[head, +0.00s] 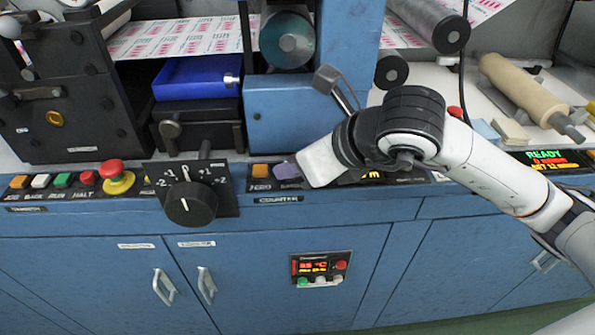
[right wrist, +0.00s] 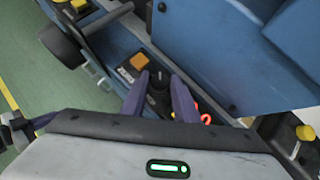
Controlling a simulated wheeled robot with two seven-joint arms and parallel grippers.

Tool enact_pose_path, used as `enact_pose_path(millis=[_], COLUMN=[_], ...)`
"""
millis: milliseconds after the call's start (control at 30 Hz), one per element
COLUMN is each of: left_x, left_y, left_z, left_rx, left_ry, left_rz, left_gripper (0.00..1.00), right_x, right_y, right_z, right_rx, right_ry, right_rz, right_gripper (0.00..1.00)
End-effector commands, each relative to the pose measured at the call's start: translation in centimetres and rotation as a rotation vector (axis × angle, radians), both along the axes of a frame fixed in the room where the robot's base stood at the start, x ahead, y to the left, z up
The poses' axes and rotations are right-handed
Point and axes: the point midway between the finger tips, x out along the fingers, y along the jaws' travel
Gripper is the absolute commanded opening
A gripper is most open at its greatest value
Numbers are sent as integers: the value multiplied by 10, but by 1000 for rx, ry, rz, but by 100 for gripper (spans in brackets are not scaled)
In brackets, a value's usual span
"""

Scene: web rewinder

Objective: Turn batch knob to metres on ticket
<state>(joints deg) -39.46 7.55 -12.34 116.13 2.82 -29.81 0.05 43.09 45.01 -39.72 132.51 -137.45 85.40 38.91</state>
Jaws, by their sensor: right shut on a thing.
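My right gripper (head: 287,172) reaches down to the counter panel on the front edge of the blue machine. In the right wrist view its two purple fingers (right wrist: 160,100) stand on either side of a small black knob (right wrist: 158,82), shut on it. The knob is hidden behind the gripper in the head view. The COUNTER label (head: 278,199) sits below the panel, and an orange button (head: 261,171) is left of the fingers. The counter's display (head: 372,176) is mostly covered by my arm, so its number cannot be read. I cannot make out a ticket. My left gripper is not in view.
A large black dial (head: 191,203) stands out left of the counter. Further left are a red emergency button (head: 117,177) and several small buttons. A screen (head: 546,160) at right shows READY. A pale roller (head: 523,88) lies on the right worktop.

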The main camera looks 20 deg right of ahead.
Motion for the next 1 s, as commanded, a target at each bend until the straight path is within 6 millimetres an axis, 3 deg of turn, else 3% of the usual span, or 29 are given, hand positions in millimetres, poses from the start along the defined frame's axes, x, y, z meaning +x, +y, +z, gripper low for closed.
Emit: enact_pose_path(millis=[33,300,600,1000], left_x=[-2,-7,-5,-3], left_y=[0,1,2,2], left_z=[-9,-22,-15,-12], left_rx=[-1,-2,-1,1], left_ry=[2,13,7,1], left_rz=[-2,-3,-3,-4], left_gripper=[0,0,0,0], right_x=[0,-1,-1,-1], right_y=[4,6,7,8], right_z=[-3,-1,2,-1], right_rx=[2,2,0,-1], right_ry=[-6,-2,2,4], right_rz=[-37,-276,-460,-544], right_gripper=[5,5,4,4])
